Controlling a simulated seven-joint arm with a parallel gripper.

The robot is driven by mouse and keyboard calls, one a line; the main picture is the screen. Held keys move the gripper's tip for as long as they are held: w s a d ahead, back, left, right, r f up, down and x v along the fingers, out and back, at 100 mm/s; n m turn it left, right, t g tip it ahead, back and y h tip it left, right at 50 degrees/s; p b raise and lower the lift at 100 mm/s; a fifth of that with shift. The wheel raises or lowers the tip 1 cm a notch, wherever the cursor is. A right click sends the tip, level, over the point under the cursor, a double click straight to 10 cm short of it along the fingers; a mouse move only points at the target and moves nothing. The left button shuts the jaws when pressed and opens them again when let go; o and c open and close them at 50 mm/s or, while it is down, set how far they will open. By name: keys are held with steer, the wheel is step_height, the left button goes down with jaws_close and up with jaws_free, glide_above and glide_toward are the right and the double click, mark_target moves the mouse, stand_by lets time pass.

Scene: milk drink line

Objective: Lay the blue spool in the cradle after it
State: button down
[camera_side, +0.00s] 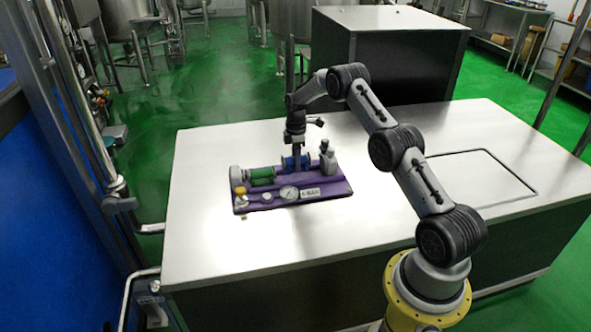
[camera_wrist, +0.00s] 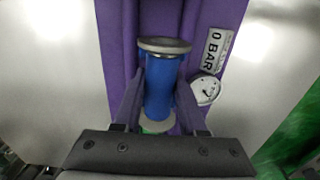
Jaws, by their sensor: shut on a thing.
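My gripper (camera_side: 297,166) points down over the purple board and is shut on the blue spool (camera_side: 287,163). In the wrist view, the blue spool (camera_wrist: 161,78) has pale grey end flanges and lies between the two fingers of my gripper (camera_wrist: 158,92). The spool lies lengthwise along the purple board (camera_side: 333,187), in line with the green spool (camera_side: 262,176) to its left. The spool is at or just above the board; I cannot tell whether it touches the cradle. The cradle under it is hidden by the spool and fingers.
The board also carries a round gauge (camera_side: 289,193), a "0 BAR" plate (camera_side: 310,193), a yellow-topped knob (camera_side: 240,191) and a grey upright fitting (camera_side: 328,157) right of my gripper. The white table (camera_side: 215,235) is clear around the board.

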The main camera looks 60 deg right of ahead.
mark_target(295, 178)
steer(key=shift+w+d+f, duration=0.2)
steer(key=shift+w+f, duration=0.1)
steer(key=shift+f, duration=1.5)
steer(key=shift+f, duration=0.15)
steer(key=c, duration=0.8)
jaws_free()
steer(key=shift+o, duration=0.2)
